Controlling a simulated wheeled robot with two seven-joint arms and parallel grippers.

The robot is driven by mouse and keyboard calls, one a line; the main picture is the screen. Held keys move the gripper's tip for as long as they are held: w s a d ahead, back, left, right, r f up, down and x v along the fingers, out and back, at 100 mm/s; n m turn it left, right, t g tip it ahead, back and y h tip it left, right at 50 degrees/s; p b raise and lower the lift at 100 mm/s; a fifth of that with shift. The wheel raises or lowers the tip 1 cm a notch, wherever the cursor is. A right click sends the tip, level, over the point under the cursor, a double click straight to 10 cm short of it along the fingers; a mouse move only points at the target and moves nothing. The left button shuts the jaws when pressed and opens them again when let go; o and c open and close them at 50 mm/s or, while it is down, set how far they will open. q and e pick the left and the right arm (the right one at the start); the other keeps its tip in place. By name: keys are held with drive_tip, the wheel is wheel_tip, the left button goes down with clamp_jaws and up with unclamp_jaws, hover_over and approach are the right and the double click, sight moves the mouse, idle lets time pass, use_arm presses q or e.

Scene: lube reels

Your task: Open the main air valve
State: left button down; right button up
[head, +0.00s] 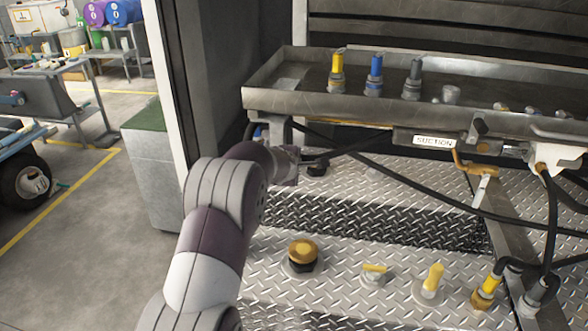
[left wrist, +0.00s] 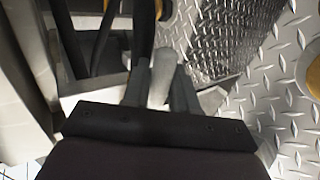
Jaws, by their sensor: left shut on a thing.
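My left gripper (left wrist: 160,92) is shut on a pale grey, rounded handle (left wrist: 163,72) in the left wrist view. The handle stands between the two fingers, and its lower end is hidden by the gripper's body. In the head view my left gripper (head: 293,165) is below the left end of the metal tray, near black hoses. The held handle cannot be made out there, and whether it belongs to the main air valve cannot be read. My right gripper is not in view.
The metal tray (head: 258,97) bears yellow, blue and grey fittings. A label reading SUCTION (head: 434,141) sits below it, near an orange-handled valve (head: 473,163). Black hoses (head: 430,188) cross the right side. Yellow-topped fittings, including a round cap (head: 302,252), stand on the diamond-plate deck.

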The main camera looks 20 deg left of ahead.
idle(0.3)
use_arm(q)
drive_tip(key=c, duration=1)
unclamp_jaws()
drive_tip(key=shift+c, duration=0.2)
drive_tip(key=v, duration=1.2)
drive_tip(key=shift+s+r, duration=0.25)
drive_tip(key=shift+s, duration=0.05)
drive_tip(key=s+d+f+m+g+h, duration=0.1)
drive_tip(key=s+d+f+m+g, duration=0.2)
drive_tip(key=s+m, duration=0.4)
drive_tip(key=s+d+f+m+g, duration=0.3)
drive_tip(key=s+d+f+m, duration=0.3)
drive_tip(key=s, duration=0.4)
drive_tip(key=s+d+f+m+g+h, duration=0.1)
drive_tip(key=s+d+f+m+g, duration=0.2)
drive_tip(key=s+f+m, duration=0.4)
drive_tip(key=s+d+m, duration=0.1)
drive_tip(key=s, duration=0.1)
drive_tip(key=shift+s+d+g+h, duration=0.2)
drive_tip(key=shift+s+g+h, duration=0.1)
